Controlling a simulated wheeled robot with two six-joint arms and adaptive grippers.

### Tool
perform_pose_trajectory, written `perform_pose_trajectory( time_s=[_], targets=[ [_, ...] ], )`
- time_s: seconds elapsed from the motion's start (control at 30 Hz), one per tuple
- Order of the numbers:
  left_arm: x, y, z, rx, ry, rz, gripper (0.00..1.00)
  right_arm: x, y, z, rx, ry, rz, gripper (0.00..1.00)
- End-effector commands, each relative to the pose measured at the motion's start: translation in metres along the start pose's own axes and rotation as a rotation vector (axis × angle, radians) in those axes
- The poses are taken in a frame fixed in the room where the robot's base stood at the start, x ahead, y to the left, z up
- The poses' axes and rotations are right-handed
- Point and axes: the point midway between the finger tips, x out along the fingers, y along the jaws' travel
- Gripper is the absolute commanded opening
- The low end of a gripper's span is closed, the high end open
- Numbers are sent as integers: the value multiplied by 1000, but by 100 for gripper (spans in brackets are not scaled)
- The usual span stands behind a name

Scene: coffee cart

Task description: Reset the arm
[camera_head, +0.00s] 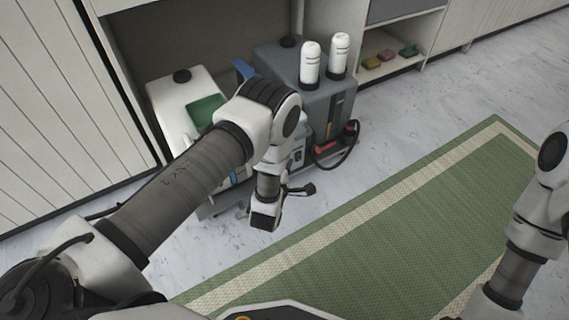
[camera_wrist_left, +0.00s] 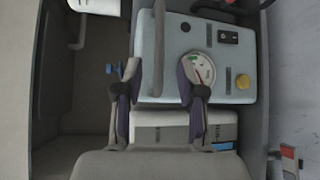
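My left arm comes in from the left in the head view and bends down in front of the machines. In the left wrist view my left gripper (camera_wrist_left: 160,78) is open, its two fingers spread with nothing held between them. A light blue-grey machine panel (camera_wrist_left: 225,65) with a round gauge (camera_wrist_left: 200,69), black switches and a yellow knob lies beyond the fingers. I cannot tell how far it is from them. My right arm shows at the right edge of the head view, but its gripper is out of view.
A white machine (camera_head: 172,99) with a green top panel and a grey machine (camera_head: 337,92) with two white cylinders (camera_head: 310,62) stand close around my left forearm. A shelf (camera_head: 400,58) holds small coloured items. A green mat (camera_head: 400,220) lies clear on the floor.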

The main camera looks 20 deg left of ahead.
Motion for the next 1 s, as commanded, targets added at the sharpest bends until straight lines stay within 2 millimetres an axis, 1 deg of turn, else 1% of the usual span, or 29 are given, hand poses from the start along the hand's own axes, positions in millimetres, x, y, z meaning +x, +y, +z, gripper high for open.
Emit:
perform_pose_trajectory(
  time_s=[0.03, 0.1, 0.2, 0.67, 0.77, 0.83, 0.87, 0.9, 0.93, 0.97, 1.0],
  targets=[
    [-11, 0, 0, 2, -1, -3, 39, 0, 0, 0, 0, 0, 0, 0],
    [-22, -1, 0, 1, 0, -2, 39, 0, 0, 0, 0, 0, 0, 0],
    [-32, 0, 0, 1, -1, -1, 39, 0, 0, 0, 0, 0, 0, 0],
    [-34, 0, 0, 0, 0, 0, 39, 0, 0, 0, 0, 0, 0, 0],
    [-31, 4, 0, -1, 1, 7, 39, 0, 0, 0, 0, 0, 0, 0],
    [-25, 16, -7, -6, 17, 27, 39, 0, 0, 0, 0, 0, 0, 0],
    [-24, 23, -16, -7, 33, 32, 39, 0, 0, 0, 0, 0, 0, 0],
    [-29, 30, -32, -5, 61, 3, 39, 0, 0, 0, 0, 0, 0, 0],
    [-38, 26, -46, 14, 84, -67, 39, 0, 0, 0, 0, 0, 0, 0],
    [-50, 16, -57, 76, 97, -159, 39, 0, 0, 0, 0, 0, 0, 0],
    [-69, 0, -69, 188, 99, -295, 39, 0, 0, 0, 0, 0, 0, 0]
  ],
)
